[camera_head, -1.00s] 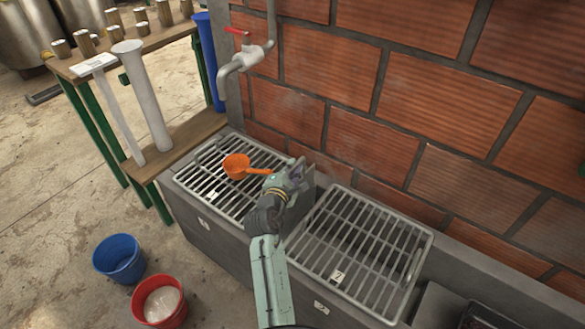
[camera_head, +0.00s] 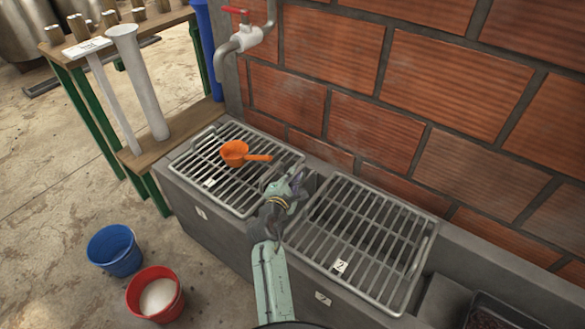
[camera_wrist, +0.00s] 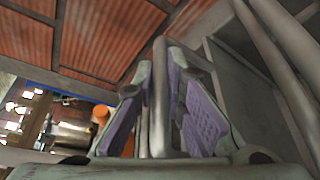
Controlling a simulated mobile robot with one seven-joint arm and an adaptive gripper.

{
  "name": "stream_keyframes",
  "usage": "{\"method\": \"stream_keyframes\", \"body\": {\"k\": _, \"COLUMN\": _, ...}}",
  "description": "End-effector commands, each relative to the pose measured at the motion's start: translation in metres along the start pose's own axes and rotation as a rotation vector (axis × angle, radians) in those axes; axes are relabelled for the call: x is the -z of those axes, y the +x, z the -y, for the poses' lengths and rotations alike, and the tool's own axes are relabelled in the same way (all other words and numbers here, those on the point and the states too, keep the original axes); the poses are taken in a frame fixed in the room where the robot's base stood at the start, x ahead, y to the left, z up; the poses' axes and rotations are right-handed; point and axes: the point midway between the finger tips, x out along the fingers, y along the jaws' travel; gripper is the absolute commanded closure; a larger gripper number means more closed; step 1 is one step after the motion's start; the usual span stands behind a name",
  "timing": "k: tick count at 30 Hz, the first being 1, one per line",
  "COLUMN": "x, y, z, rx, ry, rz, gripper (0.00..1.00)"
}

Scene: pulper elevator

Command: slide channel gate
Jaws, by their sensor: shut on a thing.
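My gripper (camera_head: 294,181) is over that gap and shut on the gate. The lower part of the gate is hidden inside the channel.
The left rack (camera_head: 213,158) carries an orange scoop (camera_head: 235,152) with its handle pointing toward my gripper. The right rack (camera_head: 365,235) is empty. A brick wall (camera_head: 430,110) and a red-handled tap (camera_head: 245,38) stand behind. Blue (camera_head: 114,250) and red (camera_head: 154,293) buckets are on the floor.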

Motion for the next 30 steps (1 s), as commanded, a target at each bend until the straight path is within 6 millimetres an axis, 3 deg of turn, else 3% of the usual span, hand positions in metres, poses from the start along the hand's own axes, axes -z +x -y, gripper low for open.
{"method": "stream_keyframes", "body": {"k": 1, "x": 0.01, "y": 0.004, "z": 0.017, "rx": 0.003, "ry": 0.0, "rz": -0.001, "gripper": 1.0}}
{"method": "stream_keyframes", "body": {"k": 4, "x": 0.016, "y": 0.007, "z": 0.027, "rx": 0.002, "ry": 0.001, "rz": 0.0, "gripper": 1.0}}
{"method": "stream_keyframes", "body": {"k": 16, "x": 0.019, "y": 0.008, "z": 0.032, "rx": 0.005, "ry": 0.001, "rz": -0.002, "gripper": 1.0}}
{"method": "stream_keyframes", "body": {"k": 17, "x": 0.019, "y": 0.008, "z": 0.032, "rx": 0.005, "ry": 0.001, "rz": -0.002, "gripper": 0.88}}
{"method": "stream_keyframes", "body": {"k": 18, "x": 0.019, "y": 0.008, "z": 0.033, "rx": 0.006, "ry": 0.001, "rz": -0.002, "gripper": 0.85}}
{"method": "stream_keyframes", "body": {"k": 25, "x": 0.019, "y": 0.008, "z": 0.031, "rx": 0.004, "ry": 0.001, "rz": -0.001, "gripper": 0.7}}
{"method": "stream_keyframes", "body": {"k": 30, "x": 0.018, "y": 0.008, "z": 0.03, "rx": 0.002, "ry": 0.001, "rz": -0.001, "gripper": 0.69}}
